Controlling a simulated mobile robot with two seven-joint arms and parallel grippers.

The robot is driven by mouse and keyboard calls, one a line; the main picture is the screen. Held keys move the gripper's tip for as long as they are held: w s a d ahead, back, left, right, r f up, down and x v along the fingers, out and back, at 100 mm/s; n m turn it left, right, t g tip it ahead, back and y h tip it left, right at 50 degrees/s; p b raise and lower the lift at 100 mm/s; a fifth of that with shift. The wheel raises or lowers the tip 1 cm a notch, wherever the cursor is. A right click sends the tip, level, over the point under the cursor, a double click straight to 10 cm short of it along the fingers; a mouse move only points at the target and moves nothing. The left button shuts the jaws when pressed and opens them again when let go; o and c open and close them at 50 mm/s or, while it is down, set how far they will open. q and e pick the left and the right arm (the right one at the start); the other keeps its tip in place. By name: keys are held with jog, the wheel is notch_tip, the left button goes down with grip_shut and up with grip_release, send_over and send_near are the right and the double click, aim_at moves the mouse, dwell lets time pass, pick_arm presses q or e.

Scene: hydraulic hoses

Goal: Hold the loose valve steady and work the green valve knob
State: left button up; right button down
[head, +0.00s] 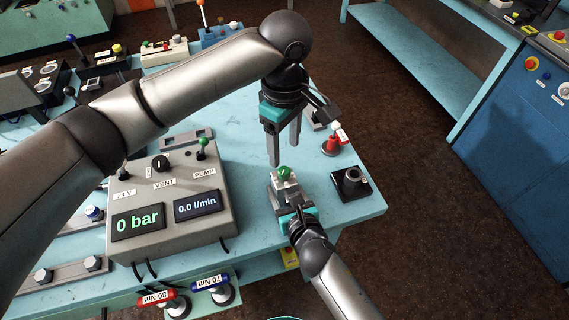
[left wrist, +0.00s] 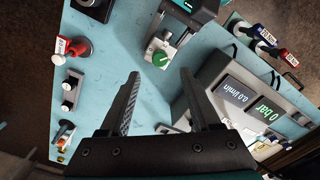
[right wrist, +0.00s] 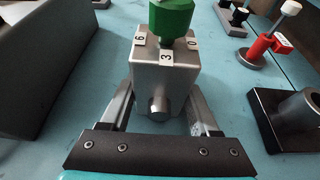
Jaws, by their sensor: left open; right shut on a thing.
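The loose valve (head: 287,186) is a grey metal block with a green knob (head: 284,172) on top. It stands near the table's right front. In the right wrist view the valve block (right wrist: 160,75) shows labels 6, 3 and 0 around the green knob (right wrist: 171,18). My right gripper (head: 284,202) is shut on the valve block, one finger along each side. My left gripper (head: 284,148) is open and empty, fingers pointing down, above and just behind the knob. In the left wrist view the knob (left wrist: 161,58) lies beyond the gap between the open fingers (left wrist: 160,88).
A control box (head: 170,195) reading 0 bar and 0.0 l/min stands left of the valve. A black socket block (head: 351,184) is close on the right, with a red-based tagged item (head: 332,143) behind it. The table's right edge is near.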

aim_at(285, 170)
pick_arm(q)
notch_tip(285, 170, down, 7)
dwell(0.3)
grip_shut()
dwell(0.5)
